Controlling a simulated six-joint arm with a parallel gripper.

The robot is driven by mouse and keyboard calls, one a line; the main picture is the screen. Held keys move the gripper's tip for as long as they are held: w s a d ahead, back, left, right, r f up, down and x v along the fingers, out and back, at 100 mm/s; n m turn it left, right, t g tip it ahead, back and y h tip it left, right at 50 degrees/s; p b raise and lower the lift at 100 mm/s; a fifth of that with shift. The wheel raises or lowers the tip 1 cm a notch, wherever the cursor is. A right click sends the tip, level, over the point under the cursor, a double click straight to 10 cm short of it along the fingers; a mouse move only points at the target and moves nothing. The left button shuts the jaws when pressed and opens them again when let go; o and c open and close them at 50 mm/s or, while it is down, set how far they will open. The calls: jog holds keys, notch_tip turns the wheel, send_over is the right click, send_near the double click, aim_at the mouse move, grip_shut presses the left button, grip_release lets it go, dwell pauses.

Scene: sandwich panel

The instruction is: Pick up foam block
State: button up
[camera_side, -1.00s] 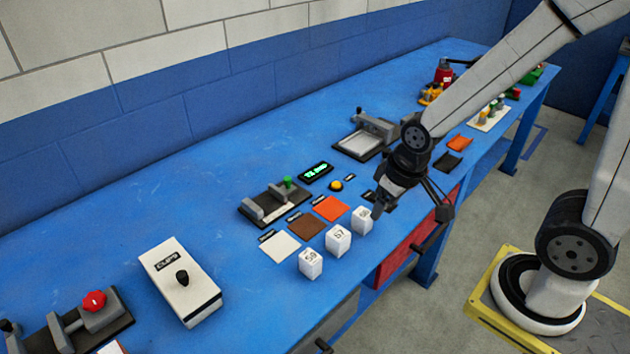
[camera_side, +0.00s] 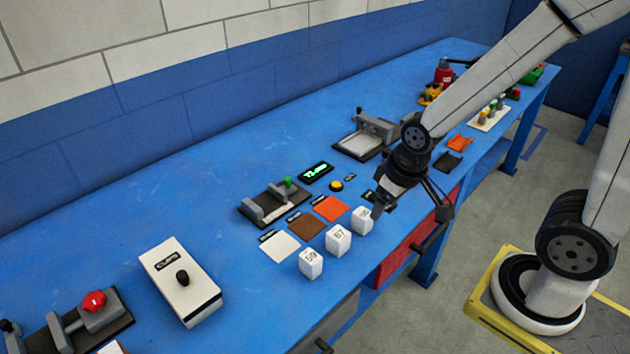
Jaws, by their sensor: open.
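Three white blocks with dark numbers stand in a slanting row near the front edge of the blue bench: a near one (camera_side: 311,264), a middle one (camera_side: 338,241) and a far one (camera_side: 362,221). Which of them is foam I cannot tell. My gripper (camera_side: 379,211) is open, pointing down beside the far block, at its right. A finger partly overlaps that block's right edge in the picture. Whether they touch is unclear, and the space between the fingers is mostly hidden.
Flat white (camera_side: 280,246), brown (camera_side: 307,228) and orange (camera_side: 331,208) squares lie behind the blocks. A clamp fixture with a green knob (camera_side: 275,203) and a lit display (camera_side: 316,171) stand behind. A white box (camera_side: 181,281) sits left. The bench's left rear is clear.

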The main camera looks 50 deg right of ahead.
jog(key=o, duration=0.4)
jog(key=m+g+y, duration=0.3)
jog(key=m+y, duration=0.2)
jog(key=m, duration=1.3)
send_near(340, 233)
jog(key=x, duration=0.5)
jog(key=shift+a, duration=0.1)
jog(key=shift+s+f, duration=0.1)
jog(key=shift+f, duration=0.1)
jog(key=shift+a+f+h, duration=0.15)
jog(key=shift+a+f, duration=0.1)
jog(key=shift+f, duration=0.3)
jog(key=shift+a+f+h, duration=0.15)
jog(key=shift+a+f, duration=0.1)
jog(key=shift+f, duration=0.25)
